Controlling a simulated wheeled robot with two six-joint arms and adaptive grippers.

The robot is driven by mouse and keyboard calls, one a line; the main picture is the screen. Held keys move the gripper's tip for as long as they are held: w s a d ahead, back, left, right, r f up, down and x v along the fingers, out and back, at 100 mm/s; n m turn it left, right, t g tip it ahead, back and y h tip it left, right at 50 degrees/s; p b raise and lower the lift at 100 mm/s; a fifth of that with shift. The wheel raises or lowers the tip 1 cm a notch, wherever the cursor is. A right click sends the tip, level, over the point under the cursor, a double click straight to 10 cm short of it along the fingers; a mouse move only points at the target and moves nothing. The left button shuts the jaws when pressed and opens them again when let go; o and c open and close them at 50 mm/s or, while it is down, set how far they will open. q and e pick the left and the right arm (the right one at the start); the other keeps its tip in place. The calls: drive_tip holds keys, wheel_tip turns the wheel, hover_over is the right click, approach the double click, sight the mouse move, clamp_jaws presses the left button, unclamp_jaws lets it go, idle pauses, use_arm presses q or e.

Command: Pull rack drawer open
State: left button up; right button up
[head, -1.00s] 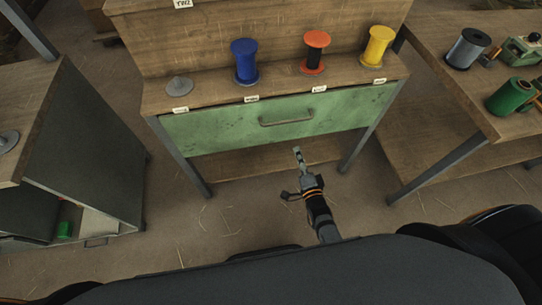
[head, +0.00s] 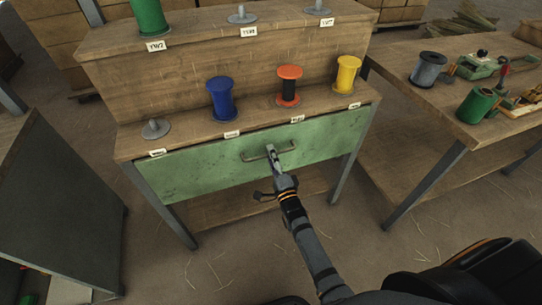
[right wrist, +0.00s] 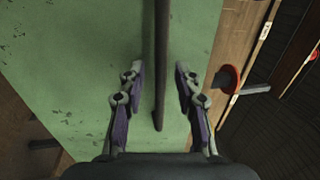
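The green rack drawer (head: 220,168) sits shut under the rack's lower shelf. Its grey bar handle (head: 256,155) is on the middle of the drawer front. My right gripper (head: 272,150) is at the right part of the handle. In the right wrist view, the handle (right wrist: 161,60) runs between the two open fingers of the gripper (right wrist: 158,85), with gaps on both sides. The green drawer front (right wrist: 80,60) lies beyond the fingers. My left gripper is not in view.
The lower shelf holds a blue spool (head: 221,98), a red-orange and black spool (head: 289,86), a yellow spool (head: 347,74) and an empty peg (head: 156,129). A workbench (head: 440,115) stands on the right, a dark cabinet (head: 65,200) on the left. Floor in front is clear.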

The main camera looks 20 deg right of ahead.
drive_tip(key=shift+w+r, duration=0.1)
drive_tip(key=shift+w, duration=0.15)
drive_tip(key=shift+c, duration=0.3)
clamp_jaws()
